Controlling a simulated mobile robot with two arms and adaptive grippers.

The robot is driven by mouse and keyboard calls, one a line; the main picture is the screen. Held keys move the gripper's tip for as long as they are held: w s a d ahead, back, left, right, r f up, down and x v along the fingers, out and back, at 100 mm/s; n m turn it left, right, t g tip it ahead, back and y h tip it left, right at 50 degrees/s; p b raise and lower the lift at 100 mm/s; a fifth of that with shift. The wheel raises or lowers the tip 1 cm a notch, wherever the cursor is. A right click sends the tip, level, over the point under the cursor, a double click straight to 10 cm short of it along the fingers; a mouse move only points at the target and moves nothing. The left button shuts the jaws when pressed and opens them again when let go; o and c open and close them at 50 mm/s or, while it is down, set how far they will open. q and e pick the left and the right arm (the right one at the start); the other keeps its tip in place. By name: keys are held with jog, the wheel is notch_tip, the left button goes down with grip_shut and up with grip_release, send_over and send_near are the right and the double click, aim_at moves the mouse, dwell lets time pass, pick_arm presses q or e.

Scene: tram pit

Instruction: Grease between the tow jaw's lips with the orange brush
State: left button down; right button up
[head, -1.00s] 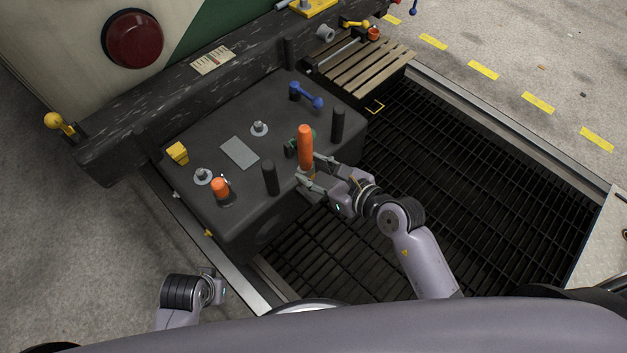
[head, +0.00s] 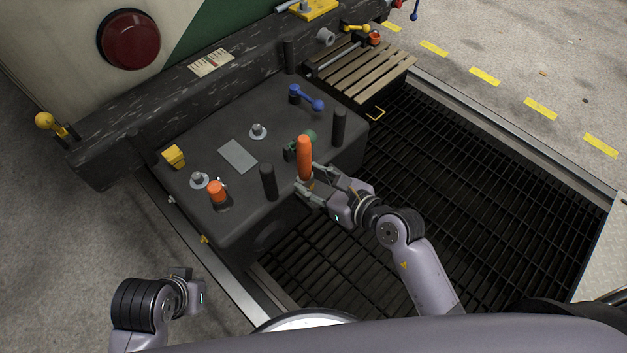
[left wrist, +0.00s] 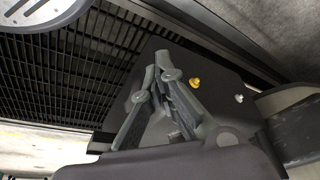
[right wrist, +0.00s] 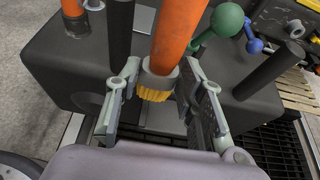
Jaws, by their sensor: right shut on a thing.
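The orange brush (head: 304,155) stands upright in my right gripper (head: 308,185), at the near edge of a dark block. In the right wrist view, my right gripper (right wrist: 158,85) is shut on the brush, around its grey collar. The orange handle (right wrist: 170,35) rises above the collar and yellow bristles (right wrist: 153,94) point down below it. The tow jaw's lips are hard to make out; pale grey surfaces show just behind and below the bristles. I cannot tell whether the bristles touch anything. My left gripper (left wrist: 162,65) looks shut and empty, its tips close together, away from the block.
The dark block (head: 240,200) carries black posts (head: 338,127), an orange-capped fitting (head: 217,192), a yellow piece (head: 173,156), a green knob (right wrist: 227,19) and a blue lever (head: 306,98). A dark grating (head: 470,190) lies to the right. A wooden slatted platform (head: 360,72) stands behind.

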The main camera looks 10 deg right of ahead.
notch_tip(320, 180, down, 2)
jog(key=shift+f+b, duration=0.15)
jog(key=shift+b, duration=0.45)
pick_arm(q)
jog(key=w+d+r+t, duration=0.1)
jog(key=w+t, duration=0.1)
jog(key=w, duration=0.1)
jog(key=w+d+r+t+h+b, duration=0.1)
jog(key=w, duration=0.2)
jog(key=w+d+r+t, duration=0.1)
jog(key=w+t, duration=0.1)
jog(key=w, duration=0.1)
jog(key=shift+w+d+r+t+b, duration=0.1)
jog(key=shift+w+r+t+b, duration=0.1)
jog(key=shift+w+t+b, duration=0.15)
pick_arm(e)
jog(key=shift+f, duration=0.65)
pick_arm(q)
jog(key=shift+r, duration=0.15)
pick_arm(e)
jog(key=o, duration=0.6)
jog(key=c, duration=0.6)
